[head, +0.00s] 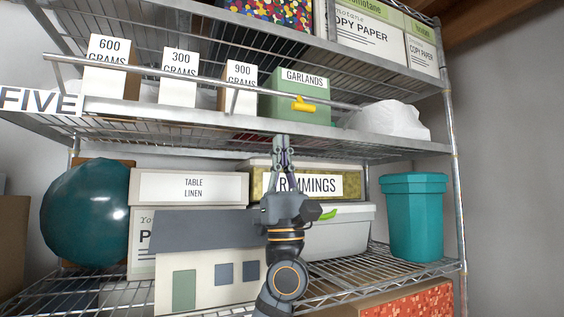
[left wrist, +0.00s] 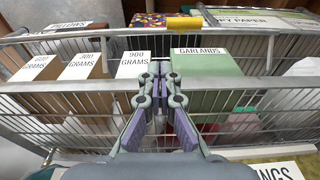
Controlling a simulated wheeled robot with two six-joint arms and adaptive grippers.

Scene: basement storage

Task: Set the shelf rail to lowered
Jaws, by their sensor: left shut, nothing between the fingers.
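The shelf rail (head: 205,80) is a thin silver bar along the front of the middle shelf. It stands above the shelf's front edge, across the fronts of the boxes. A yellow handle (head: 304,104) sits on it in front of the green GARLANDS box. In the left wrist view the rail (left wrist: 100,32) crosses near the top, with the yellow handle (left wrist: 184,23) beyond my fingertips. My left gripper (head: 283,140) points up, shut and empty, just below the shelf's front edge and under the handle, apart from it. It also shows in the left wrist view (left wrist: 158,70).
Boxes marked 600, 300 and 900 grams, the GARLANDS box (head: 290,85) and a white bag (head: 390,120) stand behind the rail. Below are a TRIMMINGS box (head: 260,175), a toy house (head: 210,270) and a teal bin (head: 415,220). Free room lies right of the rack.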

